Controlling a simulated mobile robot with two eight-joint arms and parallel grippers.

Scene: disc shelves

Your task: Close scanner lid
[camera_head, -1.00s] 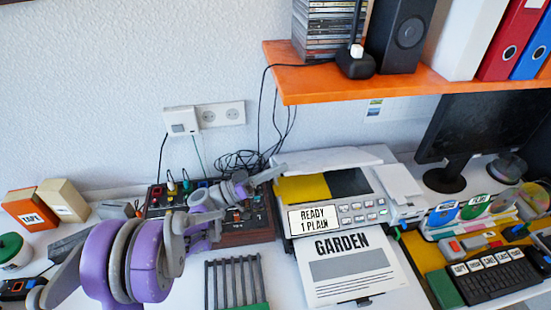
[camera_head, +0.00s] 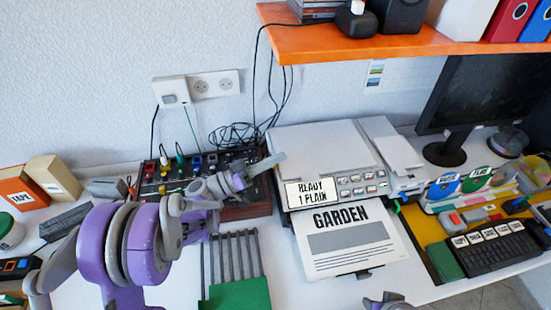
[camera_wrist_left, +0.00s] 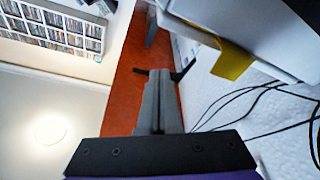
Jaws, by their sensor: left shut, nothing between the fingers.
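The scanner (camera_head: 380,177) stands against the wall behind a printed sheet marked GARDEN (camera_head: 349,243). Its pale grey lid (camera_head: 322,148) lies down flat over the glass, which is hidden. A label on its front reads READY 1 PLAIN. My left gripper (camera_head: 272,164) is shut and empty beside the scanner's left front edge, above the control box; I cannot tell whether it touches the lid. In the left wrist view its fingers (camera_wrist_left: 160,78) are together, with nothing between them.
A control box with knobs (camera_head: 180,166) stands left of the scanner. Cables (camera_head: 240,133) are bunched behind. An orange shelf (camera_head: 400,40) hangs above. A monitor (camera_head: 490,95) and keyboard (camera_head: 498,273) are right.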

